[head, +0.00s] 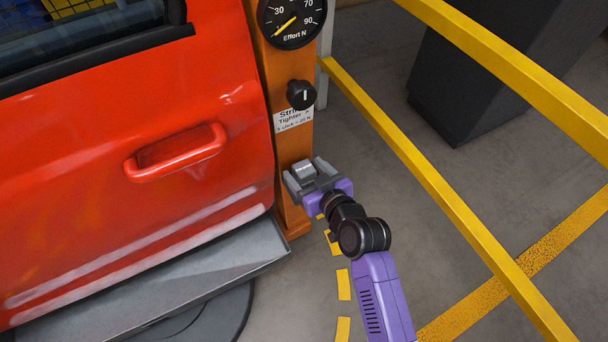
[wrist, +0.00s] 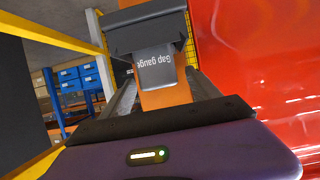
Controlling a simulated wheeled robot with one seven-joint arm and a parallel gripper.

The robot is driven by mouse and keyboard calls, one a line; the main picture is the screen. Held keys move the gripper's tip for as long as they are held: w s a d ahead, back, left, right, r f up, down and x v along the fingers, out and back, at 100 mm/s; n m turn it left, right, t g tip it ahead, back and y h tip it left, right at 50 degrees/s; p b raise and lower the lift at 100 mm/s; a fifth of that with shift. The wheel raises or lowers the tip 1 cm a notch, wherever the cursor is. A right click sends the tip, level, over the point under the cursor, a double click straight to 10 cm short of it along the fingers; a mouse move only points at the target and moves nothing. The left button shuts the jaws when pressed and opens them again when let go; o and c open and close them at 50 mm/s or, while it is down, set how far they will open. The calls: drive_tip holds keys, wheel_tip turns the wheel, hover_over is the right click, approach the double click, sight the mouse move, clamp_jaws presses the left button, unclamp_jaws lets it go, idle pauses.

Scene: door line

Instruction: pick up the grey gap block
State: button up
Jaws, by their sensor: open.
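The grey gap block (head: 304,171) is at the orange post, low down beside the red car door. In the wrist view, a grey piece with upside-down "Gap gauge" lettering (wrist: 157,68) shows between the fingers, against the orange. A darker grey part (wrist: 146,32) spans just beyond it. My gripper (head: 307,178), purple with grey fingers, is open at the block, with one finger on either side of it. I cannot tell whether a finger touches it. The block's lower part is hidden by my gripper in the head view.
The orange post (head: 291,150) carries an effort dial (head: 290,22), a black knob (head: 301,95) and a label. The red door (head: 120,150) stands close on the left, above a grey sill (head: 150,285). Yellow rails (head: 430,190) run on the right. Open floor lies between post and rails.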

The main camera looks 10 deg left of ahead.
drive_tip(key=shift+w+a+f, duration=0.3)
drive_tip(key=shift+w, duration=0.25)
clamp_jaws()
drive_tip(key=shift+r, duration=0.15)
